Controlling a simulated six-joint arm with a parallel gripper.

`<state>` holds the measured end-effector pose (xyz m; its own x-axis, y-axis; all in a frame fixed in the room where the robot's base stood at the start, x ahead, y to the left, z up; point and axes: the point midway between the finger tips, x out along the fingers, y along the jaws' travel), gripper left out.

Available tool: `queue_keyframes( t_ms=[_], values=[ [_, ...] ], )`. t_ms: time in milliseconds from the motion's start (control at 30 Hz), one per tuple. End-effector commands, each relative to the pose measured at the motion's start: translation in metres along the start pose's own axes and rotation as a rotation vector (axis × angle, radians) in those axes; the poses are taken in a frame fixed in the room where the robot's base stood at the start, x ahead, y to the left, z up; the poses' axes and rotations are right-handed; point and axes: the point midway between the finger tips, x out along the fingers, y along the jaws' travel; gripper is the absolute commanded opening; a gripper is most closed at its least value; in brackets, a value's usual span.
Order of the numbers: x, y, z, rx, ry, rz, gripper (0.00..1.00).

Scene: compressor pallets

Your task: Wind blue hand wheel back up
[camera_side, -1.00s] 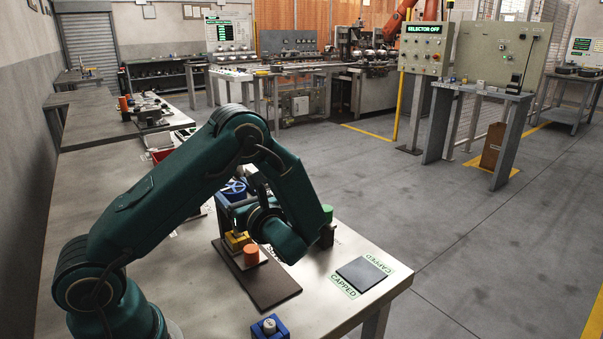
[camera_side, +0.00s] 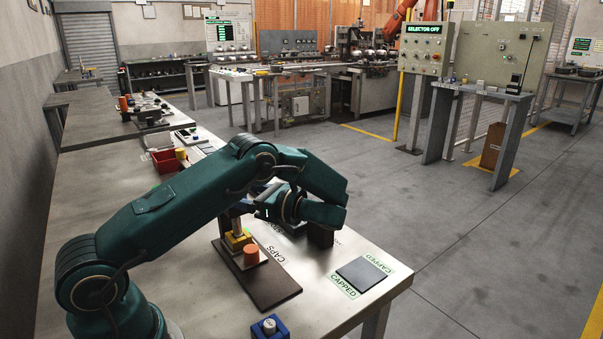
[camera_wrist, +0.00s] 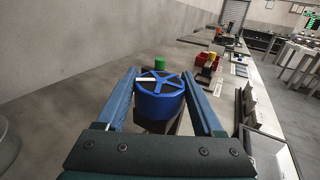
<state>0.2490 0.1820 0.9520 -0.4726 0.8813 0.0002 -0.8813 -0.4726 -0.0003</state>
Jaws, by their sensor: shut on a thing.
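The blue hand wheel (camera_wrist: 160,84), with spokes and a pale mark on its top, shows in the wrist view. My gripper (camera_wrist: 158,76) has one finger on each side of its rim and is shut on it. In the side view my gripper is at the end of the bent wrist above the bench, and my arm hides the wheel there.
A dark board (camera_side: 270,288) marked CAPS holds a yellow block (camera_side: 238,240) and an orange cap (camera_side: 251,256) close by. A dark pad (camera_side: 362,273) lies on the CAPPED label. A green cylinder (camera_wrist: 160,62) stands beyond the wheel. A blue holder (camera_side: 270,328) is at the front.

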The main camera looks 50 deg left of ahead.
Motion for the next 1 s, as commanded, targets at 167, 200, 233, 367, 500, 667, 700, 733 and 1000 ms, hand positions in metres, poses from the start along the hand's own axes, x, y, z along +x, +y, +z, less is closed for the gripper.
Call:
queue_keyframes(
  t_ms=[167,200,233,367,500,667,700,733,1000],
  values=[
    [-0.0012,0.0002,-0.0011,0.0,0.004,0.032,0.14],
    [-0.0012,0.0003,-0.0011,0.001,0.004,0.036,0.14],
    [-0.0012,0.0004,-0.0011,0.001,0.003,0.038,0.14],
    [-0.0013,0.0004,-0.001,0.001,0.003,0.04,0.14],
    [-0.0013,0.0004,-0.0011,0.002,0.003,0.04,0.14],
    [-0.0013,0.0004,-0.001,0.002,0.003,0.039,0.96],
    [-0.0012,0.0004,-0.0009,0.001,0.003,0.039,0.99],
    [-0.0011,0.0003,-0.0008,0.001,0.002,0.039,0.99],
    [-0.0005,0.0002,0.0011,0.0,0.001,0.04,0.99]
  ],
)
